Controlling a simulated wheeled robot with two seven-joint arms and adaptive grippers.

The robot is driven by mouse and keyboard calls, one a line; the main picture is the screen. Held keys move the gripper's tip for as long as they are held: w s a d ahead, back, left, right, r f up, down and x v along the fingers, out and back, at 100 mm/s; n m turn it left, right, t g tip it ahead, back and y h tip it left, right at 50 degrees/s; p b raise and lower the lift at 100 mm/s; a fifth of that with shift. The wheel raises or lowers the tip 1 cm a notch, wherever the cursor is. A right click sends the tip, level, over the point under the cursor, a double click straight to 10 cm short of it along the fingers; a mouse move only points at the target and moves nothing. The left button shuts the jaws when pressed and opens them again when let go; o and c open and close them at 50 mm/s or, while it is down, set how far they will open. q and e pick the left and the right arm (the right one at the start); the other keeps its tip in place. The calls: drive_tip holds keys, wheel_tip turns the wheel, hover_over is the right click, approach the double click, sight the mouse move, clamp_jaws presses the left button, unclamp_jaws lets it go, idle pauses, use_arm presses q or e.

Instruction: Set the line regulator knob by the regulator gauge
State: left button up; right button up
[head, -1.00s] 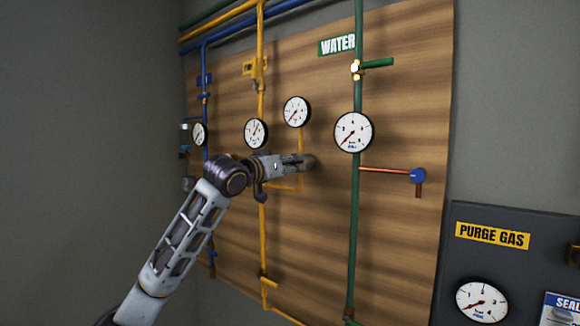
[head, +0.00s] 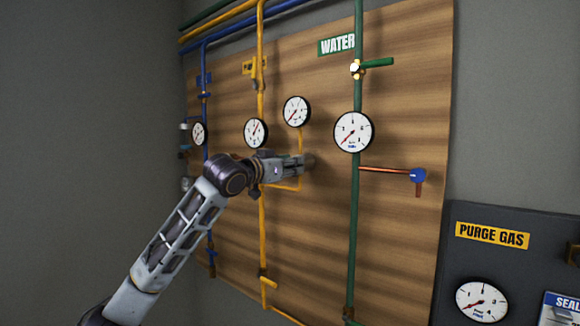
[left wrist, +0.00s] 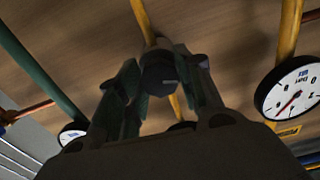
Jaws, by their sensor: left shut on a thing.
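The dark round regulator knob (left wrist: 160,75) sits between the fingers of my left gripper in the left wrist view. My left gripper (head: 305,164) is shut on it, at the yellow line on the wooden board; it also shows in the left wrist view (left wrist: 162,88). In the head view the gripper mostly hides the knob. Two white gauges are on the yellow line: one (head: 296,111) right above the gripper and one (head: 256,133) to its upper left. Both needles point to the lower left or are too small to read exactly. My right gripper is not in view.
A green water pipe (head: 354,220) with a gauge (head: 353,132) and a green-handled valve (head: 376,63) runs to the right. A copper stub with a blue fitting (head: 417,176) sticks out beyond it. A blue pipe (head: 206,170) runs on the left. A purge gas panel (head: 480,265) stands lower right.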

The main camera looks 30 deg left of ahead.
use_arm(q)
drive_tip(key=m, duration=0.9)
drive_tip(key=shift+m, duration=0.3)
idle(0.3)
drive_tip(key=o, duration=1)
drive_tip(key=shift+o, duration=0.2)
drive_tip(key=shift+s, duration=0.1)
